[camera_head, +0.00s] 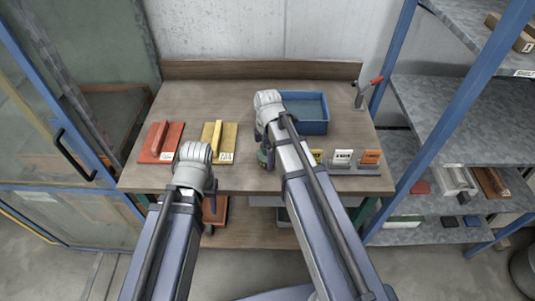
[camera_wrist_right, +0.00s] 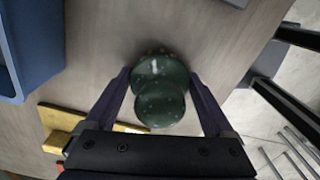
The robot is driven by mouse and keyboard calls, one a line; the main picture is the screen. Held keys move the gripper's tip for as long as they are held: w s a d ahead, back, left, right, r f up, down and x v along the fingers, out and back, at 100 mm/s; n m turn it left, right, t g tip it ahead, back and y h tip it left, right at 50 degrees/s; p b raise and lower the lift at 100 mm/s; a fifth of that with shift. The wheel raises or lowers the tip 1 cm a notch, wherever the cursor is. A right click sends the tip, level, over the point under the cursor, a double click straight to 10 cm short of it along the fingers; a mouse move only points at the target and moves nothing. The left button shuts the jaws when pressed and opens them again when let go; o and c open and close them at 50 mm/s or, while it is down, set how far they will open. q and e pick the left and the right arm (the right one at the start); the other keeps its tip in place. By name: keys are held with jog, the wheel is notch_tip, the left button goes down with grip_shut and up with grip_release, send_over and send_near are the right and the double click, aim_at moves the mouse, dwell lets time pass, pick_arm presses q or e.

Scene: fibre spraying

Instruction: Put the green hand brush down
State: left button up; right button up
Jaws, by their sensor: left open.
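The green hand brush (camera_head: 264,157) shows at the front middle of the workbench, below my right wrist. In the right wrist view its dark green, speckled round body (camera_wrist_right: 160,88) lies between the two fingers of my right gripper (camera_wrist_right: 160,76), which close against its sides. Its underside is hidden, so I cannot tell whether it touches the bench top. In the head view my right gripper (camera_head: 264,140) is mostly hidden by its own arm. My left gripper (camera_head: 210,187) is open and empty near the bench's front edge, mostly hidden by its wrist.
A red float (camera_head: 160,143) and a yellow float (camera_head: 219,143) lie to the left on the workbench (camera_head: 190,100). A blue tray (camera_head: 306,112) stands behind right. Labelled blocks (camera_head: 342,156) stand at the front right. Shelving is at right. The back left of the bench is clear.

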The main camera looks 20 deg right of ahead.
jog(key=shift+o, duration=0.7)
jog(key=shift+r, duration=0.1)
notch_tip(320, 180, up, 12)
jog(key=p, duration=1.2)
jog(key=shift+r, duration=0.1)
jog(key=s+a+m+h, duration=0.1)
jog(key=s+a+m, duration=0.9)
jog(key=s+m, duration=0.3)
jog(key=shift+s+a+m, duration=0.3)
jog(key=shift+s, duration=0.35)
